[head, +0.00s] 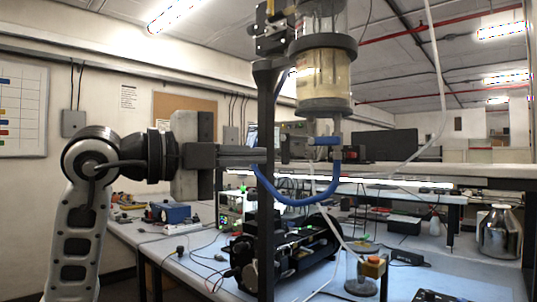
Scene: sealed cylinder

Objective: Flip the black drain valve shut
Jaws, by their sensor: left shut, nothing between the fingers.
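A clear cylinder (322,80) with cloudy yellowish liquid hangs in a black clamp ring on a dark upright post (265,200). Small fittings sit under its base, with a blue piece (326,141) and a blue hose (300,203) looping below. I cannot make out the black drain valve clearly among these fittings. My left gripper (262,156) comes in level from the left. Its fingers are shut and empty, with their tips at the post, left of the fittings and below the cylinder. Whether the tips touch anything cannot be told. My right gripper is not in view.
Black pump-like equipment (300,245) stands on the blue-topped bench behind the post's lower part. A small jar (360,277) stands to its right, with a pale tube running down near it. A metal bottle (499,232) stands far right. Cables clutter the bench.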

